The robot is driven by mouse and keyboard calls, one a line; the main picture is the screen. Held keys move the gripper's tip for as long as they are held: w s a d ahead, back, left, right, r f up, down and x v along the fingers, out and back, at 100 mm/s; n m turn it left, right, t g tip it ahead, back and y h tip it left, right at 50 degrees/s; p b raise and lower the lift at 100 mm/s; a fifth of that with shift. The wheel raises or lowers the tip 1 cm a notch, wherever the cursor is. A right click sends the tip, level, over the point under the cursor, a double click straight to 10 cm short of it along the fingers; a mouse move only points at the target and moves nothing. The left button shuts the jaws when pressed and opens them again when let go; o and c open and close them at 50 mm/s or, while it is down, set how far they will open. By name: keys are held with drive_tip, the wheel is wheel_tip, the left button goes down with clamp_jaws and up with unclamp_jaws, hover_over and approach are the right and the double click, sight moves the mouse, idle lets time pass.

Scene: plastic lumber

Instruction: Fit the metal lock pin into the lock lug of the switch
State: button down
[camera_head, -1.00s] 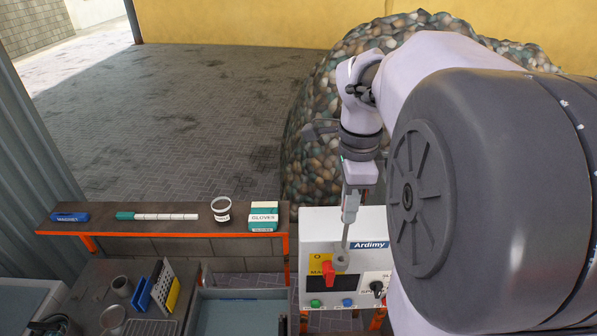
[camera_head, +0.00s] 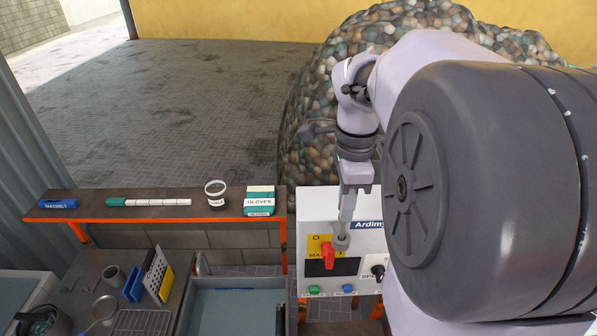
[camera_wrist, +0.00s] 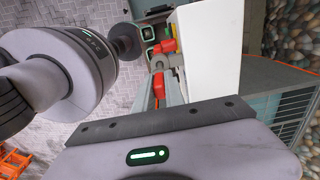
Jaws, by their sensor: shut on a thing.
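My gripper (camera_head: 344,228) points down in front of the white switch box (camera_head: 312,205) and is shut on the metal lock pin (camera_head: 342,243). The pin's grey round end shows just right of the red switch handle (camera_head: 327,255), which sits on a yellow plate. In the wrist view, the gripper's fingers (camera_wrist: 171,78) reach toward the box's front, with red switch parts (camera_wrist: 165,47) close by. I cannot tell whether the pin touches the switch. The lock lug is too small or hidden to make out.
A blue-grey basin (camera_head: 235,310) lies below. A black knob (camera_head: 377,272) sits on the box, right of the switch.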

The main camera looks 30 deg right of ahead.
sight(343, 224)
drive_tip(key=shift+f+b, duration=2.35)
drive_tip(key=shift+f, duration=0.55)
drive_tip(key=c, duration=1.3)
unclamp_jaws()
wheel_tip(343, 224, up, 18)
drive_tip(key=p, duration=0.4)
drive_tip(key=shift+f, duration=0.25)
